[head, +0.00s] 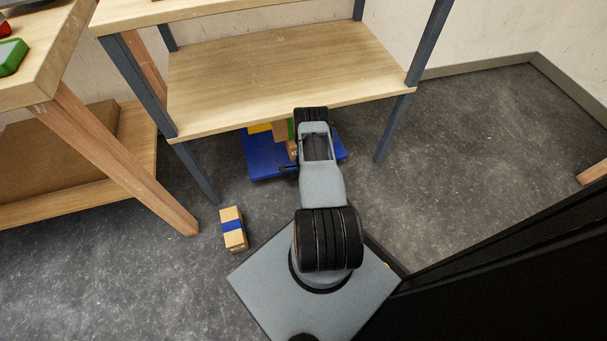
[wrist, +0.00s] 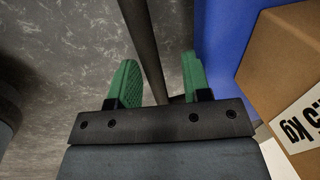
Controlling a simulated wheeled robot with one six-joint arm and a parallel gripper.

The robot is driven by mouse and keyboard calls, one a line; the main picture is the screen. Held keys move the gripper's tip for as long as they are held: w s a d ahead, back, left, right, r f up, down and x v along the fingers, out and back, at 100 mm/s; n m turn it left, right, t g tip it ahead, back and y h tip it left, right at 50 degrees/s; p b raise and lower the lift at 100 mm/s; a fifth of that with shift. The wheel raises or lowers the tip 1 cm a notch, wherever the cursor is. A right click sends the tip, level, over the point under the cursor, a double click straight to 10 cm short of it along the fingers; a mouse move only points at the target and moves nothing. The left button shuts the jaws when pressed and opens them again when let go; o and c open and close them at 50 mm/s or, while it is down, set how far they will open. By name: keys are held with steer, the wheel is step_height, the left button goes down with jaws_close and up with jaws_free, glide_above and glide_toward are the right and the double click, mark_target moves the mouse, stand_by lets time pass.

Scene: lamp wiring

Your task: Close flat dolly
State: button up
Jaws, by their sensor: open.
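The flat blue dolly (head: 262,165) lies on the floor under the wooden shelf, partly hidden by my arm. It carries several coloured boxes; a yellow one (head: 259,128) shows. In the wrist view its blue surface (wrist: 222,55) runs along the right, beside a cardboard box (wrist: 283,70) with a "5 kg" label. My gripper (wrist: 160,85) is open, with green fingers on both sides of a dark bar (wrist: 143,42). The bar passes between them; I cannot tell whether they touch it. The gripper is mostly hidden in the head view.
A cardboard box with blue tape (head: 233,230) stands on the floor in front of the shelf unit (head: 285,70). Its dark legs flank the dolly. A wooden workbench (head: 75,110) is at the left. The grey floor at the right (head: 470,140) is clear.

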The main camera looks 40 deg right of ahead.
step_height(320, 180, up, 14)
steer(key=s+a+p, duration=0.1)
steer(key=s+p, duration=0.1)
steer(key=p, duration=1.6)
steer(key=shift+s+f, duration=0.2)
steer(key=shift+f, duration=0.05)
